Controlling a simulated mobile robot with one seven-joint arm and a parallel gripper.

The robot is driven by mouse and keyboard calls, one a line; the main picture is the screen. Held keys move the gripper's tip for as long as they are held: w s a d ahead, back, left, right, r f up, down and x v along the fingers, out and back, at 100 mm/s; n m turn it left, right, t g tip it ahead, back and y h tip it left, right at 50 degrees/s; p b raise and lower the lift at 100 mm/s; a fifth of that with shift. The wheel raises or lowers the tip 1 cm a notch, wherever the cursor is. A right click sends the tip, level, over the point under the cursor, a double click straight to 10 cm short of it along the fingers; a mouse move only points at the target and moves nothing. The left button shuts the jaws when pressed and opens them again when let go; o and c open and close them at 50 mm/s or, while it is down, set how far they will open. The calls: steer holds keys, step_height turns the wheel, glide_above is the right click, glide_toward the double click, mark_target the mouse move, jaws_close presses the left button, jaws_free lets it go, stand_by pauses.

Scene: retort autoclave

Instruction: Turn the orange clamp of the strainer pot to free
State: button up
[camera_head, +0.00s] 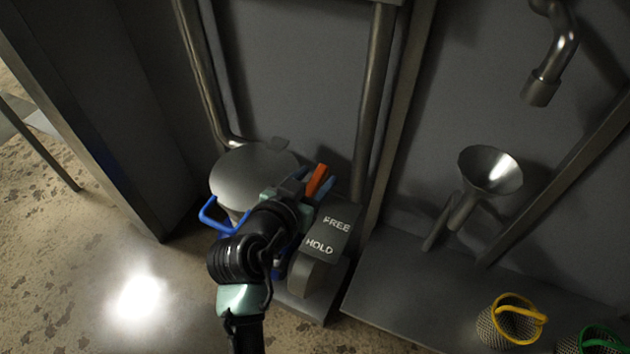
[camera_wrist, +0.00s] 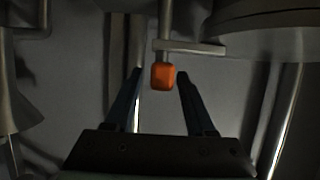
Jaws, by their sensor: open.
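The strainer pot (camera_head: 250,172) has a round grey lid and a blue handle (camera_head: 211,217) and stands at centre left in the head view. Its orange clamp (camera_head: 317,180) shows beside the lid, near a plate (camera_head: 330,232) marked FREE and HOLD. In the wrist view, the clamp's orange end (camera_wrist: 162,76) hangs from a metal rod, between and just beyond the fingertips. My gripper (camera_wrist: 158,75) is open, with one finger on each side of the orange end and a visible gap at both. In the head view my arm hides part of the pot and the clamp's lower part.
Vertical pipes (camera_head: 371,100) run up the wall behind the pot. A funnel (camera_head: 490,172) and a spout (camera_head: 541,90) are at right. A yellow-rimmed basket (camera_head: 508,325) and a green-rimmed basket (camera_head: 598,343) stand at lower right. The floor at left is clear.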

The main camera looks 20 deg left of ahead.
steer(key=shift+w, duration=0.2)
jaws_close()
